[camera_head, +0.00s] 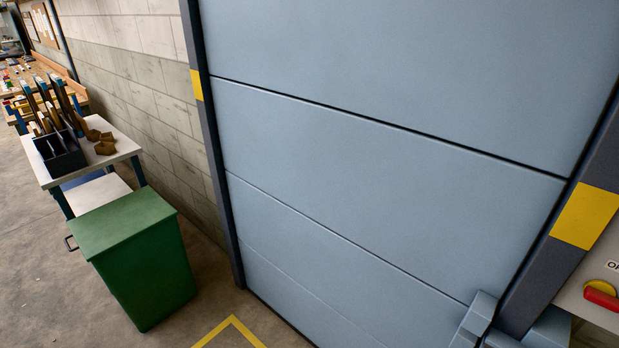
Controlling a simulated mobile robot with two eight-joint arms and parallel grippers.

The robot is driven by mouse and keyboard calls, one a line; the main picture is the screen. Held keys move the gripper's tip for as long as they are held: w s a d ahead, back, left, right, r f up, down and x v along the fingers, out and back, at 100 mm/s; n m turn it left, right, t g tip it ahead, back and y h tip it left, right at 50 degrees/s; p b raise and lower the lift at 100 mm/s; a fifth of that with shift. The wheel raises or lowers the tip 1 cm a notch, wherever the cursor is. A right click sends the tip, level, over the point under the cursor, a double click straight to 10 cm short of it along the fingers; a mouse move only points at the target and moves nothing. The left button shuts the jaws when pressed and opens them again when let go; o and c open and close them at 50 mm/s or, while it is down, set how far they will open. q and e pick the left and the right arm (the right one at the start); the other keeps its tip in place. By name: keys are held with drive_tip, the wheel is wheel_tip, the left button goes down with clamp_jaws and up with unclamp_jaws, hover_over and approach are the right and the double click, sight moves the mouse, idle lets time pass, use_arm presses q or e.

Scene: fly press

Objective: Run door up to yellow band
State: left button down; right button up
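The large blue-grey panelled door (390,170) fills the middle and right. Its visible lower left edge is at the floor; its lower right is out of the picture. A yellow band (196,85) marks the dark left post, and another yellow band (585,216) marks the right post. My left gripper is out of view.
A green bin (147,270) stands left of the door, beside a white-topped bench (120,149) holding a dark divided box (60,155). Yellow floor marking (233,320) lies before the door. Bare concrete floor (60,300) is at lower left.

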clamp_jaws()
idle(1.4)
